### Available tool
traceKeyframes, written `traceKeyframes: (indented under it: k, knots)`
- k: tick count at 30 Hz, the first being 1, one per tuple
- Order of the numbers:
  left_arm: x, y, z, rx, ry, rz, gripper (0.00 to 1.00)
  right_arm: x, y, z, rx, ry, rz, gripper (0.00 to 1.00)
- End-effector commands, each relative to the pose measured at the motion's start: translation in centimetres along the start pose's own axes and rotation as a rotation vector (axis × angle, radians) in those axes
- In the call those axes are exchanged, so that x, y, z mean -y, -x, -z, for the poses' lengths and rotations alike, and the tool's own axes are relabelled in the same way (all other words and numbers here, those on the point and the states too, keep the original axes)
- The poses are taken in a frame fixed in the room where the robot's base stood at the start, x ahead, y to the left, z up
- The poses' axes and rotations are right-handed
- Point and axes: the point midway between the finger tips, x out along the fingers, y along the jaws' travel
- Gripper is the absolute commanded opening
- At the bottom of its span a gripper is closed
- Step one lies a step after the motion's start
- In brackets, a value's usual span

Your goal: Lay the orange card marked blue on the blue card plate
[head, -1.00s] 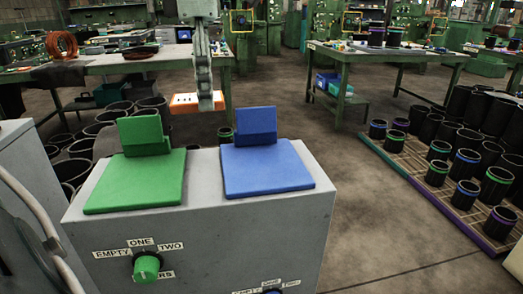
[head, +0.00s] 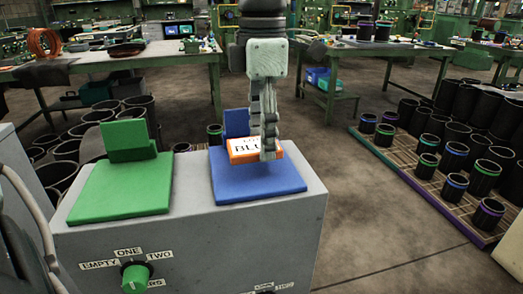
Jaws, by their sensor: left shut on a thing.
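The orange card (head: 244,156) has a white face with dark lettering that starts "BLU"; the rest is hidden behind the fingers. My left gripper (head: 267,152) comes down from the top and is shut on the card at its right part. The card is over the blue card plate (head: 258,185), in front of the plate's upright back piece (head: 236,123). I cannot tell whether the card touches the plate. My right gripper is not in view.
The green card plate (head: 118,190) with its upright back piece lies to the left on the same grey cabinet (head: 200,235). A green knob (head: 136,278) is on the cabinet front. Black sleeves (head: 452,158) stand on a pallet at right.

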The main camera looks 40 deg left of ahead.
Motion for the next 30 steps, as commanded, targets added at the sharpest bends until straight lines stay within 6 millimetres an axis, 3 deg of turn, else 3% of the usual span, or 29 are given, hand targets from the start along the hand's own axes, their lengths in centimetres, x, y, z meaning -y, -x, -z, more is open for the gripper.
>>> traceKeyframes:
  k: [7,20,21,26,30]
  knots:
    - [0.1,-3.3,0.1,-0.003,0.0,0.003,0.24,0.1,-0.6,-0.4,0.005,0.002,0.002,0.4]
    - [0.0,-3.8,0.1,-0.001,0.0,0.0,0.24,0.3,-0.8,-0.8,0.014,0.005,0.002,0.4]
    - [0.0,-3.7,0.1,-0.001,0.0,0.0,0.55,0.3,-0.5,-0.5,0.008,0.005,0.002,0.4]
    - [0.0,-3.7,0.1,-0.001,0.0,0.0,0.73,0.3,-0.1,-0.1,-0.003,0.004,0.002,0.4]
    - [0.0,-3.7,0.1,-0.001,0.0,0.0,0.73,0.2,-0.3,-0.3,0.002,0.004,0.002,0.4]
